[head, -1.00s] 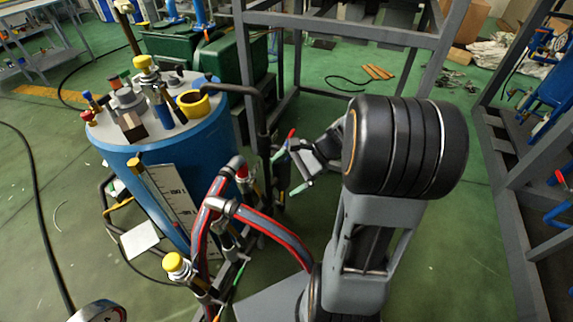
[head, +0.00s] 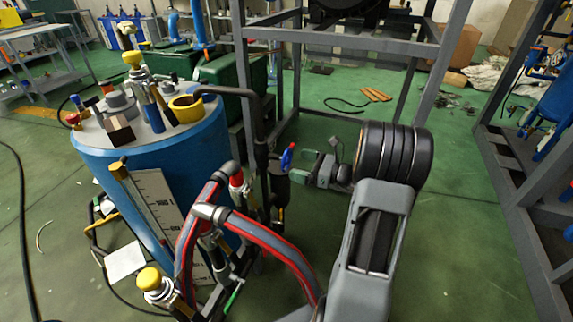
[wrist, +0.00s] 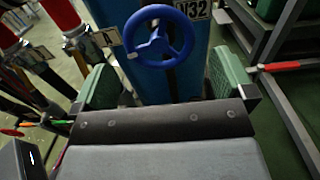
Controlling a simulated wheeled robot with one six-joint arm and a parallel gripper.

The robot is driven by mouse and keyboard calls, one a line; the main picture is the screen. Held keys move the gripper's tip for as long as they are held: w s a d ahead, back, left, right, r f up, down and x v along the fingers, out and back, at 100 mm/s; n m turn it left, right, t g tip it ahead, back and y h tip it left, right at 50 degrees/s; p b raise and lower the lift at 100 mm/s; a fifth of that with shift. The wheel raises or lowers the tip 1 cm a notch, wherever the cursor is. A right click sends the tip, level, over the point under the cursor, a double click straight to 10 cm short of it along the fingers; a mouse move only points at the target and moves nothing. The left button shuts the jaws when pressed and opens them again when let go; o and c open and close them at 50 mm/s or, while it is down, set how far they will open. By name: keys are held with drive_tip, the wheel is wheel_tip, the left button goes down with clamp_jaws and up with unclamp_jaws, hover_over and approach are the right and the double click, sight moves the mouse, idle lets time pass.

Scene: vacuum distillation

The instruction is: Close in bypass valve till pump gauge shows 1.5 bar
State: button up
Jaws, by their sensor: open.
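A blue handwheel (wrist: 158,37) stands ahead of my gripper in the wrist view, in front of a blue surface. It appears nearly edge-on in the head view (head: 288,157). A partly readable tag (wrist: 194,10) ending in "32" is beside it. My gripper (wrist: 165,88) is open, with its green finger pads on either side below the wheel in the picture. In the head view my gripper (head: 305,167) is just right of the wheel. The fingers look empty; contact with the wheel cannot be made out. No gauge dial shows now.
A blue tank (head: 150,165) with yellow-topped fittings stands at left. Red-and-grey hoses (head: 262,232) and a yellow-capped fitting (head: 150,279) are close in front. A grey metal frame (head: 350,42) stands behind.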

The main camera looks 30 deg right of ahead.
sight(289, 161)
drive_tip(key=shift+b+x, duration=0.45)
drive_tip(key=shift+x, duration=2.1)
drive_tip(key=shift+c, duration=0.4)
drive_tip(key=c, duration=0.7)
drive_tip(key=shift+o, duration=0.2)
drive_tip(key=shift+r, duration=0.1)
drive_tip(key=shift+p, duration=0.45)
drive_tip(key=o, duration=0.7)
drive_tip(key=shift+o, duration=0.2)
